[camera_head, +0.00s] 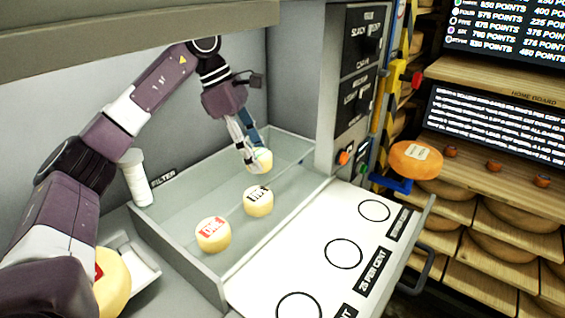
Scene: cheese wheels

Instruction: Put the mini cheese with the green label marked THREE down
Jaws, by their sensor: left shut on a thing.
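The mini cheese with a green label (264,160) is at the far end of the grey tray. It is small, pale yellow and round; its marking is too small to read. My left gripper (255,158) reaches down from above and is shut on it. The cheese is at or just above the tray floor; I cannot tell if it touches. The grey tray (175,240) also holds a mini cheese with a black label (258,200) and one with a red label (213,234), nearer to me. My right gripper is not in view.
Right of the tray is a white board (315,255) with several black circles, all empty. A white cylinder (135,178) stands left of the tray. A dark control panel (357,80) rises behind. An orange cheese wheel (416,160) sits right, before wooden shelves. A larger cheese (112,285) shows lower left.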

